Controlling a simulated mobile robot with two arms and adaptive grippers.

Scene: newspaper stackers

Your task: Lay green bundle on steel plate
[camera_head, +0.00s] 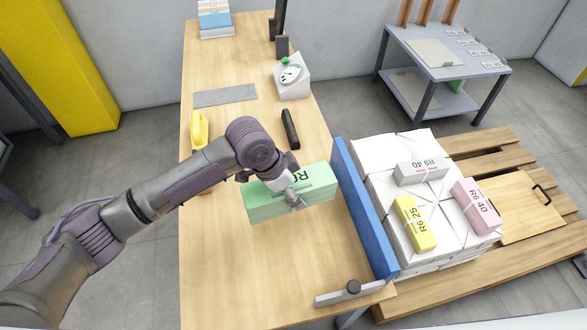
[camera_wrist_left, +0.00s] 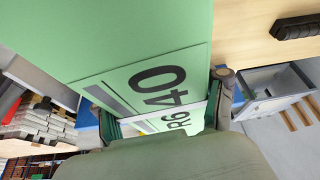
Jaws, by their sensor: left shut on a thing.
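I cannot tell whether the bundle touches the bench. The steel plate (camera_head: 225,96) is a flat grey rectangle lying bare on the bench, farther back and left of the bundle. My right gripper is not in view.
On the wooden bench (camera_head: 225,270) stand a dial scale (camera_head: 291,78), a black tool (camera_head: 290,129), a yellow object (camera_head: 199,130) and a paper stack (camera_head: 215,20). A blue board (camera_head: 365,208) edges the right side. Beyond it, white stacks (camera_head: 385,155) carry grey, yellow and pink bundles.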

